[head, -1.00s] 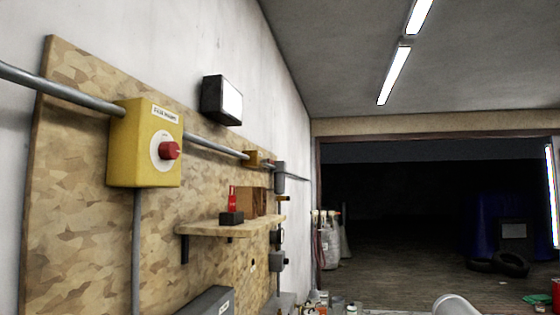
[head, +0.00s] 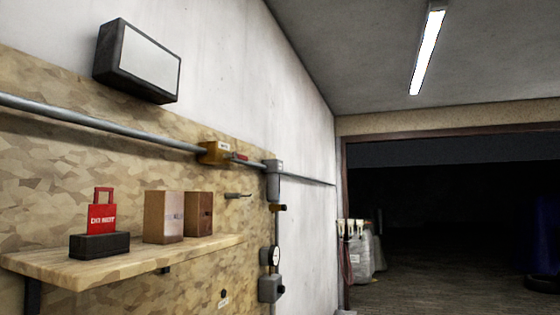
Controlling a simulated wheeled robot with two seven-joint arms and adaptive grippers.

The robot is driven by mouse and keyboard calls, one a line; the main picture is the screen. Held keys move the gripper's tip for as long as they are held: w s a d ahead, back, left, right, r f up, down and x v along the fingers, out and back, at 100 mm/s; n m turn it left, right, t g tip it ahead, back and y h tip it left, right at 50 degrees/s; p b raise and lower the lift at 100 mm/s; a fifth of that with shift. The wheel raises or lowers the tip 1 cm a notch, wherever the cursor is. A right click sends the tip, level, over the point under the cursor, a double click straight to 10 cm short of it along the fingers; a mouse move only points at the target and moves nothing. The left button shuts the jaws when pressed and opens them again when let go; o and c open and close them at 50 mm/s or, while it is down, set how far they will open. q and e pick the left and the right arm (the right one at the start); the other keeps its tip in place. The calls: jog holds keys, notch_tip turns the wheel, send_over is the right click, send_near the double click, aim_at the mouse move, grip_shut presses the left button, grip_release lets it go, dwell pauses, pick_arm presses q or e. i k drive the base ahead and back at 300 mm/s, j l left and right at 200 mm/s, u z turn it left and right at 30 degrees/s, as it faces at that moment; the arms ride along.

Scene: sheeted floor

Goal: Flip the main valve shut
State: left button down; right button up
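A small yellow fitting (head: 215,153) with a pale label sits on the grey pipe along the board. A red part (head: 242,157), perhaps a valve lever, lies along the pipe just right of it. The label is too small to read, so I cannot tell for sure that this is the main valve. A grey box-shaped fitting (head: 273,180) joins the pipe farther right, with a vertical pipe running down from it. Neither of my grippers is in view.
A wooden shelf (head: 140,262) juts from the board, holding a red padlock-shaped sign (head: 102,212) on a dark block and two brown boxes (head: 164,217). A round gauge (head: 273,256) is below the pipe. White bags (head: 360,256) stand by the dark doorway.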

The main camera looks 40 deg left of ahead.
aim_at(233, 155)
jog(key=i, duration=1.5)
jog(key=u, duration=1.3)
